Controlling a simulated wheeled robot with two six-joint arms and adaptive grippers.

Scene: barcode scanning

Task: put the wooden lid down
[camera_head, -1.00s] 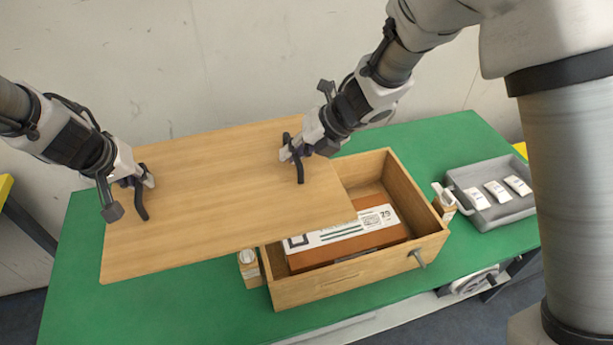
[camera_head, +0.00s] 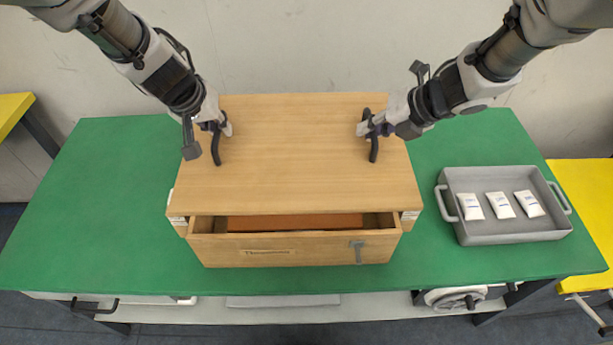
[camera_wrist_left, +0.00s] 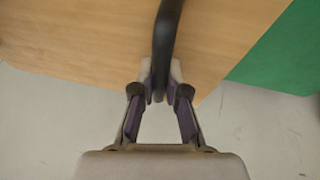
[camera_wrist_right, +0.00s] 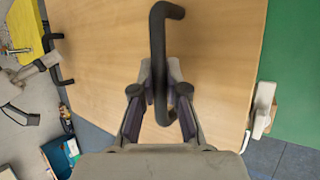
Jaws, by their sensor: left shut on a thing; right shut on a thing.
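The wooden lid (camera_head: 290,155) is a flat light-brown board with two dark bar handles. It lies over most of the wooden box (camera_head: 320,250), leaving an open strip along the box's front. Whether it rests on the box or hovers just above, I cannot tell. My left gripper (camera_head: 222,127) is shut on the left handle, which also shows in the left wrist view (camera_wrist_left: 166,35). My right gripper (camera_head: 370,129) is shut on the right handle, also in the right wrist view (camera_wrist_right: 158,45). Part of a brown carton (camera_head: 295,222) shows inside the box; the rest is hidden.
A grey tray (camera_head: 515,237) with three white packets (camera_head: 500,205) stands to the right of the box. The green table (camera_head: 95,220) is clear on the left. White-topped small pieces (camera_head: 410,216) sit beside the box's sides, partly under the lid. A wall stands behind.

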